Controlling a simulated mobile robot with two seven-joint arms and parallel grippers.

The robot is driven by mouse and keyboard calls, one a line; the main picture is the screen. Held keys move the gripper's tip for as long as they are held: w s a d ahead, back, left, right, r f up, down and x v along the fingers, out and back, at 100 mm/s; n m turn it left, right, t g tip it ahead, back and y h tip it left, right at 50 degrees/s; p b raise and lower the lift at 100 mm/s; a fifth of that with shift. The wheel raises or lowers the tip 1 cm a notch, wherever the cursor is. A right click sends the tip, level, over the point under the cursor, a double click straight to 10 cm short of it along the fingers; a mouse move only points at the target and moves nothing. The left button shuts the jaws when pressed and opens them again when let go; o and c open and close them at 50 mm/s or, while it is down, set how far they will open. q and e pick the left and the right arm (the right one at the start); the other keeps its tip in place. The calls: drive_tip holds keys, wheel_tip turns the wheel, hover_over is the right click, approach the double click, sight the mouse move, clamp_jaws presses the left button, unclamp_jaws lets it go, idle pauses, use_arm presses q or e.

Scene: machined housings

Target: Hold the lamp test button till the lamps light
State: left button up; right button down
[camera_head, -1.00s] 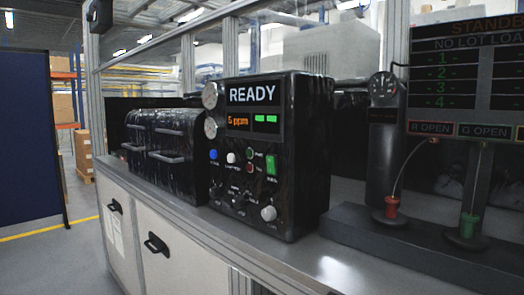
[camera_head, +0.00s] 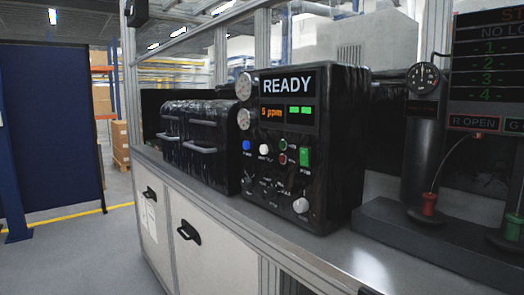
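A black control unit (camera_head: 345,150) stands on the bench, its front panel facing left of me. Its display (camera_head: 288,86) reads READY, with an orange ppm readout below and two green bars beside it. A blue button (camera_head: 246,145) and a white button (camera_head: 264,149) sit in a row on the panel. The label under the white one seems to read lamp test but is too small to be sure. Neither of my grippers shows in this view.
Black cases with handles (camera_head: 203,148) stand left of the unit. At right are a dark cylinder with a gauge (camera_head: 422,78), a red plug (camera_head: 429,203), a green plug (camera_head: 514,225) and a status screen (camera_head: 490,80). The bench top (camera_head: 350,246) before the unit is bare.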

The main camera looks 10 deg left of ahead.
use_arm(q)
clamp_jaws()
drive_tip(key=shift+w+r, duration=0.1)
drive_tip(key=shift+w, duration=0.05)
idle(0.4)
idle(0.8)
